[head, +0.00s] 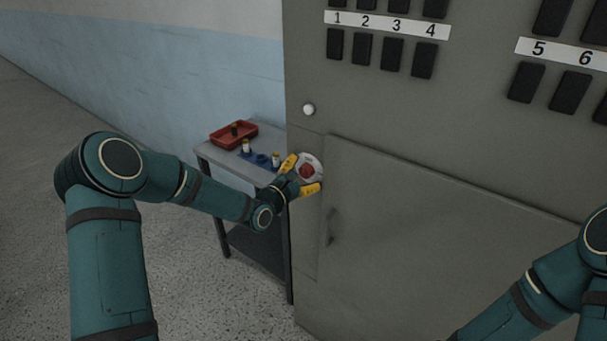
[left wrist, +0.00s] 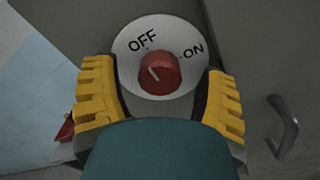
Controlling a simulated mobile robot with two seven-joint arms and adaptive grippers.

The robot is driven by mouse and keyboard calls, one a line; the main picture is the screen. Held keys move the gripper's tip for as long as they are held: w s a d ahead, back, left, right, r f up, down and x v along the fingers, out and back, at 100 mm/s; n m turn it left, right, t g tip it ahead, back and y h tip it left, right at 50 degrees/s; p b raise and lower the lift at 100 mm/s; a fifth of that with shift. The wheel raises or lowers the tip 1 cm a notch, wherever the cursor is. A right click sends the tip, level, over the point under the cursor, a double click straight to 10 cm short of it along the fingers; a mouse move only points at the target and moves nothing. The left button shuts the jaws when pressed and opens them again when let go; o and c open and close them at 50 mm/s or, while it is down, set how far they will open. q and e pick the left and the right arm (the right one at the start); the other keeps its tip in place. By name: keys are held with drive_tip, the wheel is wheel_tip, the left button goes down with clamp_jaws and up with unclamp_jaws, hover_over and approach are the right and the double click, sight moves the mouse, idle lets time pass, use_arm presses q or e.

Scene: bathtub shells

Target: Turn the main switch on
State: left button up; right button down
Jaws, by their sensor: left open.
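The main switch is a red knob (head: 306,171) on a round white plate, mounted on the grey cabinet's left part. In the left wrist view the red knob (left wrist: 160,74) sits between the words OFF and ON. The pale line on its face slants toward OFF at the upper left. My left gripper (head: 300,176) is open at the switch. Its yellow fingers stand on either side of the knob, apart from it, in the left wrist view. My right gripper is out of view; only part of that arm shows at the lower right.
The grey cabinet (head: 430,230) has a door with a handle (head: 331,227) and several numbered black switches above. A small white light (head: 308,109) is above the knob. A side table (head: 212,153) with a red tray (head: 226,139) stands to the left.

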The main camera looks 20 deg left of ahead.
use_arm(q)
drive_tip(key=c, duration=1.2)
